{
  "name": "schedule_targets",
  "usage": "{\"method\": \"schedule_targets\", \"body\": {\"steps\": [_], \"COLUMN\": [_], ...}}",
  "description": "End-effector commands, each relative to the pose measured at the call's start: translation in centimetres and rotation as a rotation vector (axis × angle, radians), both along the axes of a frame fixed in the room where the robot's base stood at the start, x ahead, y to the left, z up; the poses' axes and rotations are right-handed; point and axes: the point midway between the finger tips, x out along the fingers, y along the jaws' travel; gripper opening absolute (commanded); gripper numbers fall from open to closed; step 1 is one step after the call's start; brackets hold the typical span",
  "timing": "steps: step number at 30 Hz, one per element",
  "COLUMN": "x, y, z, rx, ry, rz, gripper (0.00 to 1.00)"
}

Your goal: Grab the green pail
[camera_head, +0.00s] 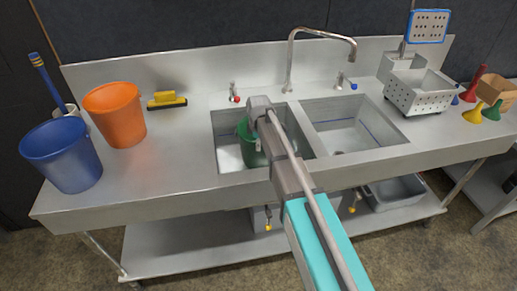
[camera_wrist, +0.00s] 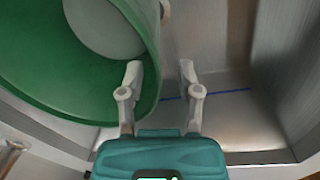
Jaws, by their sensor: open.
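The green pail (camera_head: 247,150) stands in the left sink basin in the head view, partly hidden behind my arm. My gripper (camera_wrist: 158,75) is open in the wrist view. Its left finger overlaps the pail's right rim edge, and its right finger is to the right of the pail over the basin. I cannot tell whether a finger touches the pail. In the head view the fingertips are hidden by the arm.
An orange pail (camera_head: 115,114) and a blue pail (camera_head: 62,155) stand on the counter at left, near a yellow brush (camera_head: 166,100). The right basin (camera_head: 350,125) is empty. A tall faucet (camera_head: 290,60) rises behind the basins. A perforated metal box (camera_head: 418,93) and coloured funnels (camera_head: 473,112) stand at right.

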Motion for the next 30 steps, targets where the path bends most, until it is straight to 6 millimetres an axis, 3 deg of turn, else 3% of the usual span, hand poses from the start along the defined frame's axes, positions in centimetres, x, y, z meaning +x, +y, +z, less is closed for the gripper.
{"method": "schedule_targets", "body": {"steps": [13,30], "x": [0.6,0.7], "y": [0.3,0.3], "z": [-3.7,-4.1], "rx": [0.0,0.0], "ry": [0.0,0.0], "rz": [0.0,0.001], "gripper": [0.45,0.45]}}
